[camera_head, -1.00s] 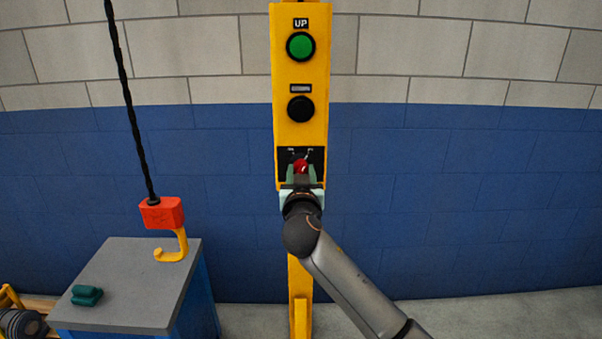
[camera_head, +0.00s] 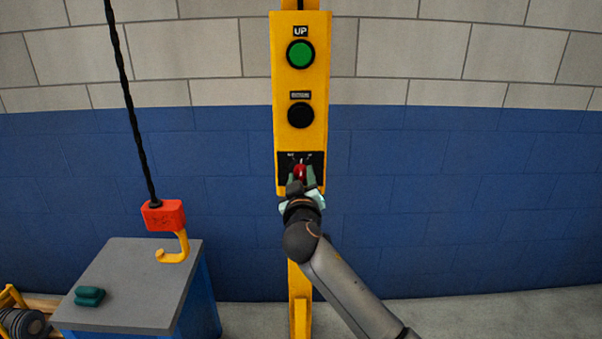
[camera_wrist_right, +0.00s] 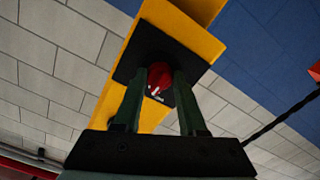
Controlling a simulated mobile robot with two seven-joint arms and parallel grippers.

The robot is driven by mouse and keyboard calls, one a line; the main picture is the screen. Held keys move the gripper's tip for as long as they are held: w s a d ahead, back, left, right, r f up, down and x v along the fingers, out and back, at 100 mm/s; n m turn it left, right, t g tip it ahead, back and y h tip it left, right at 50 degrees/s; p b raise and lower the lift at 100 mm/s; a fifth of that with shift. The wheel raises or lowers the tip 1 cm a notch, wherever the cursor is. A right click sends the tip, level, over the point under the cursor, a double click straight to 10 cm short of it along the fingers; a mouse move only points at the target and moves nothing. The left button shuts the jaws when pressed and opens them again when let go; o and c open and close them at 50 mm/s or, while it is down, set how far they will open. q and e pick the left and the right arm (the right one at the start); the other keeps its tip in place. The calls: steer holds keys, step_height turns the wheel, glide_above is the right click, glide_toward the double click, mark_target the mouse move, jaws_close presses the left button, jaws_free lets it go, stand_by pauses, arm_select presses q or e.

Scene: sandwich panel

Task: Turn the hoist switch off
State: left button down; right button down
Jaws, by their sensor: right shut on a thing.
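The hoist switch is a red rotary knob (camera_head: 300,171) on a black plate (camera_head: 317,158) at the bottom of the yellow control panel (camera_head: 284,90). It also shows in the right wrist view as a red knob (camera_wrist_right: 160,78) with a white mark. My right gripper (camera_head: 300,178) has a green finger on each side of the knob and is shut on it. In the head view the knob's pointer looks near upright; the plate's labels are too small to read. My left gripper is not in view.
Above the knob are a green UP button (camera_head: 300,54) and a black button (camera_head: 300,111). A red hoist block with a yellow hook (camera_head: 174,250) hangs by a dark cable over a grey-topped blue cabinet (camera_head: 135,270). A green object (camera_head: 89,296) lies on that cabinet.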

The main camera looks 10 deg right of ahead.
steer(key=n+p, duration=0.1)
steer(key=n, duration=0.2)
steer(key=shift+n+p, duration=0.3)
steer(key=shift+p, duration=0.1)
steer(key=shift+n+p, duration=0.7)
steer(key=shift+n, duration=0.8)
steer(key=shift+f, duration=0.1)
steer(key=shift+c, duration=2.3)
jaws_free()
steer(key=s+a, duration=0.2)
steer(key=s, duration=1)
steer(key=shift+s+a+b, duration=0.15)
steer(key=shift+b, duration=0.3)
